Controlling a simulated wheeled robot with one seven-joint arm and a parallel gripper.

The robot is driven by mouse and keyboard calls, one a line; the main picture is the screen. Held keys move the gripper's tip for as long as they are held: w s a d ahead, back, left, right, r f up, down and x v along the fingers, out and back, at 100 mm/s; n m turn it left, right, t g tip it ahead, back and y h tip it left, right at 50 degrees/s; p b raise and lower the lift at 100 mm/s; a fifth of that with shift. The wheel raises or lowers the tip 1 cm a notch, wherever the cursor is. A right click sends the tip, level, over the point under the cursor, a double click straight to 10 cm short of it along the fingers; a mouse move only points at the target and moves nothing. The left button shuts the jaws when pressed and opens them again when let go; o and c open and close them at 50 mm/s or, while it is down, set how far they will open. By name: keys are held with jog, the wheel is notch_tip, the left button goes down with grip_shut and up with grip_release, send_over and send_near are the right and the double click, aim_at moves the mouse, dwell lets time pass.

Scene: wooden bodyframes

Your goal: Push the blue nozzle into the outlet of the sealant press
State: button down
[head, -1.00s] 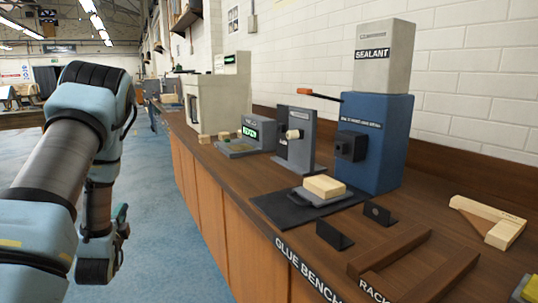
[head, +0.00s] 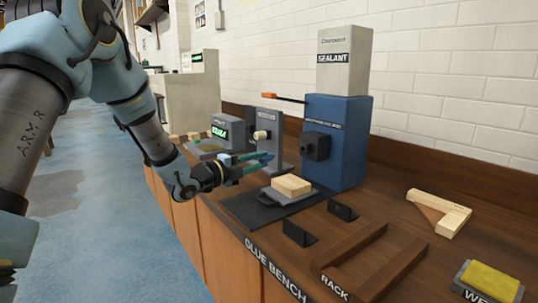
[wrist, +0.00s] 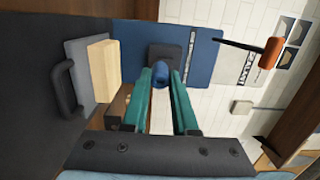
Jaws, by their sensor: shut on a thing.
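The sealant press is a blue box (head: 342,150) with a grey top labelled SEALANT, standing at the back of the bench. Its outlet is a dark block (head: 316,146) on the front face, which also shows in the wrist view (wrist: 165,52). My gripper (head: 268,160) is in front of and left of the outlet, above the bench, apart from the press. In the wrist view its teal fingers (wrist: 165,78) are shut on the blue nozzle (wrist: 158,76), which lines up in the picture with the dark block. The nozzle is hard to make out in the head view.
A wooden block (head: 291,186) lies on a grey plate with a handle on a dark mat (head: 238,207), below my gripper. A grey device (head: 262,128) stands left of the press. A wooden rack frame (head: 350,250) and two black brackets are at the front right.

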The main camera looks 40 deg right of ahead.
jog(key=s+d, duration=0.1)
jog(key=s+r+g, duration=0.1)
jog(key=shift+s+d+r+m, duration=0.2)
jog(key=shift+s+d+m, duration=0.15)
jog(key=shift+d+m, duration=0.05)
jog(key=shift+a+f+b, duration=0.1)
jog(key=shift+f+b, duration=0.05)
jog(key=shift+b, duration=0.45)
jog(key=shift+s+d+b, duration=0.15)
jog(key=shift+d+b, duration=0.9)
jog(key=shift+d, duration=1.8)
jog(key=shift+b, duration=1.55)
jog(key=shift+d+b, duration=0.35)
jog(key=shift+d, duration=1)
jog(key=c, duration=0.6)
grip_release()
jog(key=shift+s, duration=0.1)
